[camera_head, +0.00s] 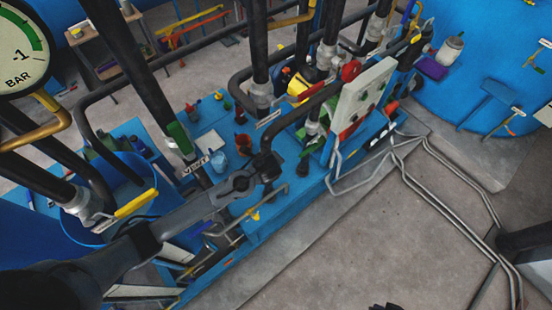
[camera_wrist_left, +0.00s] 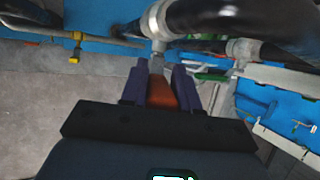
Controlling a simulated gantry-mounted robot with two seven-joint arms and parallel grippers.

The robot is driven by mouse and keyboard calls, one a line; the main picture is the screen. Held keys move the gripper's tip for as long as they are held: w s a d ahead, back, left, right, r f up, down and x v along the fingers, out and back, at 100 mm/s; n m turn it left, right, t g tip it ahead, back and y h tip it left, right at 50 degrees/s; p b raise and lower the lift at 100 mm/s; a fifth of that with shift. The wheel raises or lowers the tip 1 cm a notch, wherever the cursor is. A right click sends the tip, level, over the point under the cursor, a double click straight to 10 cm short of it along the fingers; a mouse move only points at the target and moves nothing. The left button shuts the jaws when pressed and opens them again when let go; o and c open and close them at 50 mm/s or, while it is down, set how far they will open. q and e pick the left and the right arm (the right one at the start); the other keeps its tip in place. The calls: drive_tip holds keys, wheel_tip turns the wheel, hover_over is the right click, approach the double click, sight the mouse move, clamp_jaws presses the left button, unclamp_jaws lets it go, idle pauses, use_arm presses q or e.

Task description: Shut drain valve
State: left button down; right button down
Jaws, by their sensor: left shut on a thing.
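The orange-red lever (camera_wrist_left: 162,93), which looks like the drain valve's handle, sits between the two dark fingers of my left gripper (camera_wrist_left: 160,76) in the left wrist view. The fingers are shut on it. Just beyond the fingertips is a light metal pipe fitting (camera_wrist_left: 158,22), joined to a thick black pipe (camera_wrist_left: 235,18). In the head view my left arm reaches in from the lower left, and my left gripper (camera_head: 268,172) is by the lower end of a bent black pipe (camera_head: 305,107). The lever is hidden there by my arm. My right gripper is not in view.
Black vertical pipes crowd the left and middle of the head view. A yellow lever (camera_head: 135,203), a pressure gauge (camera_head: 20,48) and a blue bucket (camera_head: 110,185) are near my left arm. A pale panel (camera_head: 366,92) stands beyond.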

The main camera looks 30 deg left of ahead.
use_arm(q)
drive_tip(key=shift+s+a+f+t, duration=0.2)
drive_tip(key=shift+s+f+t, duration=0.05)
drive_tip(key=shift+s+t, duration=0.3)
drive_tip(key=shift+w, duration=0.1)
drive_tip(key=c, duration=0.9)
unclamp_jaws()
drive_tip(key=b+v, duration=0.1)
drive_tip(key=v, duration=0.9)
drive_tip(key=shift+s+a+r+b, duration=0.1)
drive_tip(key=shift+s+r+b, duration=0.15)
drive_tip(key=shift+r+b, duration=0.1)
